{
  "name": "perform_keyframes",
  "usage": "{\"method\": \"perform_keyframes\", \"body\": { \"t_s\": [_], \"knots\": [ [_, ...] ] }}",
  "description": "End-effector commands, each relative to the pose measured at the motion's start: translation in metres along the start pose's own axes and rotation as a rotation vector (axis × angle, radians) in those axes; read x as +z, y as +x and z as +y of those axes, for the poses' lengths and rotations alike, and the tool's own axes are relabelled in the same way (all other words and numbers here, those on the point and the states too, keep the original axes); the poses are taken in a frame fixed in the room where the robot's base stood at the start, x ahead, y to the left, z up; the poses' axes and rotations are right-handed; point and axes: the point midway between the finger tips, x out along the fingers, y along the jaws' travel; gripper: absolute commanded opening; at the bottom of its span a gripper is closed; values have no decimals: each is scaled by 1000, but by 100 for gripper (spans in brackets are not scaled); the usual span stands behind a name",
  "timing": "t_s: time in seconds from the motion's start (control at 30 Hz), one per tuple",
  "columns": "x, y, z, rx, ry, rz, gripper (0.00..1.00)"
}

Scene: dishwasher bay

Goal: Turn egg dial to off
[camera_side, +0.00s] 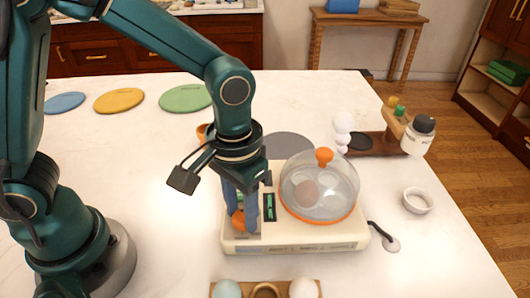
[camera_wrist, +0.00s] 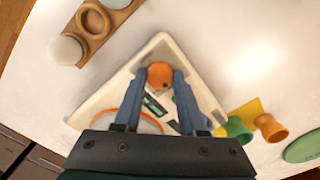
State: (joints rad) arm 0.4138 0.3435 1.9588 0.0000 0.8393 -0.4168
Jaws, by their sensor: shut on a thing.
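The cream egg cooker (camera_side: 300,236) stands on the white counter with a clear dome lid (camera_side: 320,185) that has an orange knob on top. A brown egg (camera_side: 306,193) shows through the dome. The orange egg dial (camera_side: 238,221) is at the left part of the cooker's top; it also shows in the wrist view (camera_wrist: 160,75). My gripper (camera_side: 243,226) points down over it, with its blue fingers on either side of the dial. In the wrist view my gripper (camera_wrist: 160,82) is shut on the dial. The dial's markings are too small to read.
An egg holder (camera_side: 265,290) with eggs lies in front of the cooker. A small white bowl (camera_side: 417,200) and a wooden stand (camera_side: 375,143) with a bottle are to the right. A cord end (camera_side: 390,243) lies by the cooker. Coloured discs (camera_side: 185,98) lie at the back left.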

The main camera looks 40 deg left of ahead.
Motion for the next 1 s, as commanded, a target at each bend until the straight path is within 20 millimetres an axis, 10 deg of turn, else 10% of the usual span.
{"method": "perform_keyframes", "body": {
  "t_s": [0.47,0.5,0.57,1.0],
  "knots": [
    [0,-1,0,1,-14,1,0],
    [0,-1,0,1,-14,1,52],
    [0,-1,0,1,-14,1,71],
    [-1,-12,0,2,-13,5,71]
  ]
}}
